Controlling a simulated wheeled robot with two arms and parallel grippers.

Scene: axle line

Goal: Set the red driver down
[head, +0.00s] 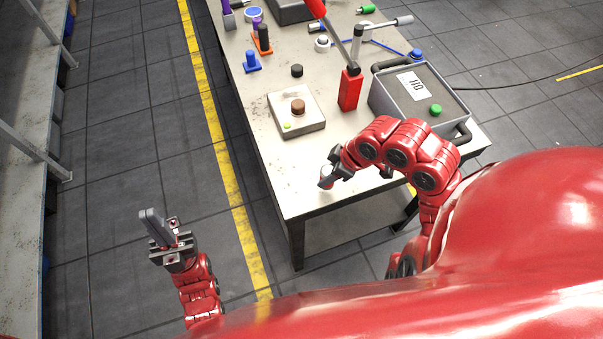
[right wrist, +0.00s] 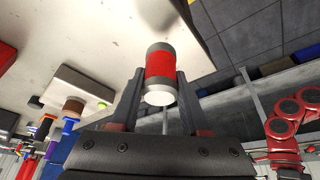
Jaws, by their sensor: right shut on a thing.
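In the head view my right gripper (head: 331,176) is over the near end of the workbench (head: 300,190), and only a small part of the driver (head: 325,183) shows. I cannot tell whether the driver touches the bench top. My left gripper (head: 154,227) is away from the bench, over the floor at lower left, with its fingers together and empty.
A pale plate with a brown knob (head: 298,107), a red block with a lever (head: 350,90) and a grey case with a green button (head: 420,97) stand farther back. The near bench top is bare.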

